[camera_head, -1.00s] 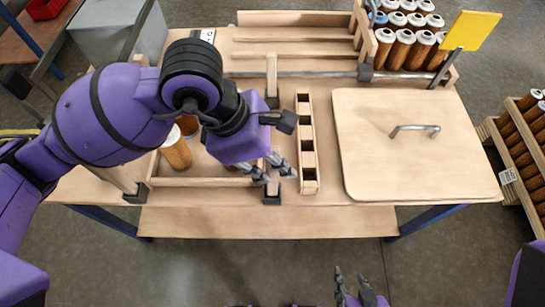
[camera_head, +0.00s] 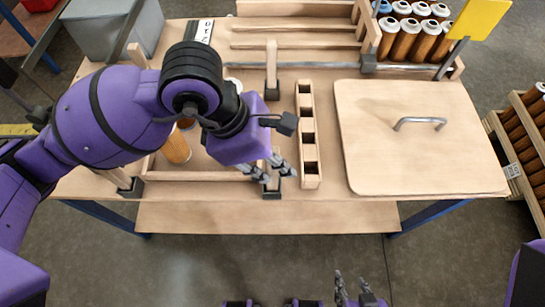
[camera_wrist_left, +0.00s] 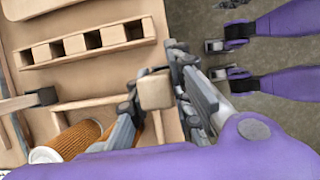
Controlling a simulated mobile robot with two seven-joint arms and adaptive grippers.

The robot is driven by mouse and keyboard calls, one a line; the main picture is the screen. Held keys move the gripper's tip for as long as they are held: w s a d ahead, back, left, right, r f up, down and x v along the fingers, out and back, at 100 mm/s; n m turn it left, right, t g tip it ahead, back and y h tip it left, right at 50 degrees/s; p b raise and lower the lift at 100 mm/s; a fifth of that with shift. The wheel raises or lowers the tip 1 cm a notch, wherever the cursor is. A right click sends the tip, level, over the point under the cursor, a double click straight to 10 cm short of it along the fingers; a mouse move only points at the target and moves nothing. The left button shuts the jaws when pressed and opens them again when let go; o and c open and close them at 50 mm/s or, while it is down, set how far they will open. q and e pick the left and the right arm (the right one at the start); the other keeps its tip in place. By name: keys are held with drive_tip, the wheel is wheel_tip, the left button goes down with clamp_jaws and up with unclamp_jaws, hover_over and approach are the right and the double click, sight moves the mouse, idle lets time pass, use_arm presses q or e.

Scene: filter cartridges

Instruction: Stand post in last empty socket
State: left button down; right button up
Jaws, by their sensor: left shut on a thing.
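My left gripper (camera_head: 277,171) is shut on a light wooden post (camera_wrist_left: 155,92), which shows end-on between the fingers in the left wrist view. It is over the near right corner of a shallow wooden tray (camera_head: 205,177), at a dark socket (camera_head: 272,194). The fingers hide most of the post in the head view, so I cannot tell whether its foot is in the socket. Other posts stand in dark sockets at the far right (camera_head: 271,65) and near left (camera_head: 118,178) of the tray. My right gripper (camera_head: 352,279) is open and empty, below the bench's front edge.
A wooden strip with empty square holes (camera_head: 309,153) lies just right of the left gripper. A large lid with a metal handle (camera_head: 400,165) lies right of it. Orange cartridges (camera_head: 176,150) stand in the tray, partly hidden by my arm. More cartridges (camera_head: 407,42) fill a rack behind.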

use_arm(q)
drive_tip(key=shift+f+b, duration=0.35)
drive_tip(key=shift+f, duration=0.2)
drive_tip(key=c, duration=1.5)
unclamp_jaws()
drive_tip(key=shift+r, duration=0.1)
drive_tip(key=v, duration=1.2)
drive_tip(key=shift+s, duration=0.1)
